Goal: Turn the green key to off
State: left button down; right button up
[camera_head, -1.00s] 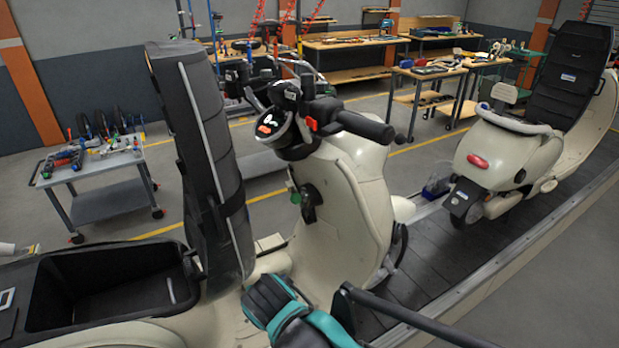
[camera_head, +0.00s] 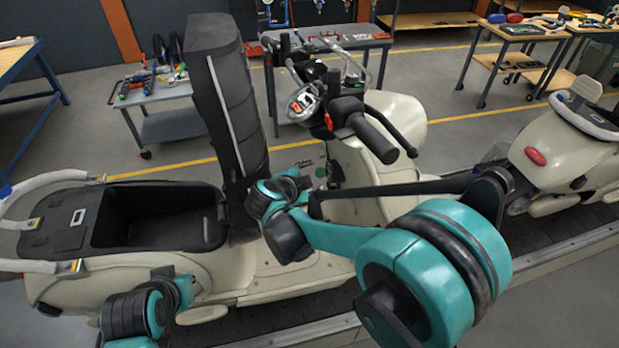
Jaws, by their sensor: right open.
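The green key (camera_head: 320,172) is a small green spot on the inner front panel of the cream scooter (camera_head: 350,165), below the handlebar. It is small and partly crowded by my right arm, so which way it is turned cannot be told. My right arm comes in from the lower right. Its teal and black end section, with my right gripper (camera_head: 306,184), is just left of and below the key in the picture. The gripper is open, but its fingers are hard to make out and contact cannot be told.
The handlebar (camera_head: 372,134) with its black grip overhangs the key. The raised black seat (camera_head: 228,100) stands to the left, beside the open storage bin (camera_head: 150,222). A second scooter (camera_head: 570,150) stands at right on the conveyor. A tool cart (camera_head: 160,105) stands behind.

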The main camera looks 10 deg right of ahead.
aim_at(318, 174)
jog(key=x, duration=0.2)
jog(key=shift+w+d+f, duration=0.1)
jog(key=shift+w+d, duration=0.1)
jog(key=shift+w+d+f, duration=0.15)
jog(key=shift+w+f, duration=0.05)
jog(key=shift+w, duration=0.05)
jog(key=shift+c, duration=0.2)
